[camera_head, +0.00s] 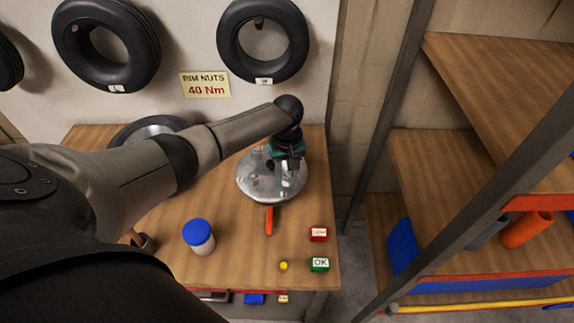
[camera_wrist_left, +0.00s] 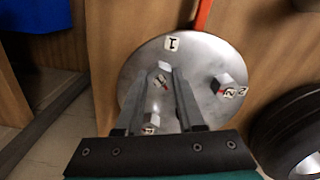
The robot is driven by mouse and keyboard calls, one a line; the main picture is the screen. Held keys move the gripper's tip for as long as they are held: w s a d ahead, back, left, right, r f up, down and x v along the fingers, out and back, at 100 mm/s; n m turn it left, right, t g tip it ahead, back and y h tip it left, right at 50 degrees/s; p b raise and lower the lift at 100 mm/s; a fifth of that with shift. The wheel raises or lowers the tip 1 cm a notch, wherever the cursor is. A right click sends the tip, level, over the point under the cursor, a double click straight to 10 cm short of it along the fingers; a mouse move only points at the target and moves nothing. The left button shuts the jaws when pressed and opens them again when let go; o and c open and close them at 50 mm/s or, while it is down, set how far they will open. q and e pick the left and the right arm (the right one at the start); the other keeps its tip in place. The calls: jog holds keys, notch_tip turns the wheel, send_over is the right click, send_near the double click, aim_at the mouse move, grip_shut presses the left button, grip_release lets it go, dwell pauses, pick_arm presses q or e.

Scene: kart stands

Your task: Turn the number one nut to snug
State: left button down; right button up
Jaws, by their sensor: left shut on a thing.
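A round silver rim plate (camera_head: 258,190) lies on the wooden bench, and it also shows in the left wrist view (camera_wrist_left: 132,70). A white "1" label (camera_wrist_left: 173,44) is on the plate near its edge. My left gripper (camera_wrist_left: 163,78) is shut on the number one nut (camera_wrist_left: 160,80), which shows between the fingertips below that label. Another nut, labelled 2 (camera_wrist_left: 228,87), stands to the right, apart from the fingers. A further labelled post (camera_wrist_left: 152,112) shows between the fingers, partly hidden. In the head view my left gripper (camera_head: 290,165) reaches down over the plate.
An orange-handled tool (camera_head: 269,220) lies in front of the plate. A blue-lidded jar (camera_head: 199,237), a red LOW block (camera_head: 318,234), a green OK block (camera_head: 320,264) and a small yellow piece (camera_head: 283,266) stand on the bench (camera_head: 240,270). A tire (camera_head: 150,128) lies behind. A wall sign reads 40 Nm (camera_head: 205,85).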

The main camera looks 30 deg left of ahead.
pick_arm(q)
jog(key=shift+r+m+p, duration=0.15)
jog(key=shift+m+p, duration=0.35)
jog(key=shift+m, duration=0.3)
jog(key=m+p, duration=0.1)
jog(key=m, duration=0.2)
jog(key=shift+m, duration=0.3)
jog(key=m+p, duration=0.1)
jog(key=m, duration=0.2)
jog(key=shift+m, duration=0.3)
jog(key=m, duration=0.3)
jog(key=shift+m, duration=0.3)
jog(key=m, duration=0.3)
jog(key=shift+m, duration=0.4)
jog(key=m, duration=0.3)
jog(key=shift+m, duration=0.3)
jog(key=m, duration=0.3)
jog(key=shift+w, duration=0.1)
jog(key=shift+m+b, duration=0.45)
jog(key=shift+m, duration=1.75)
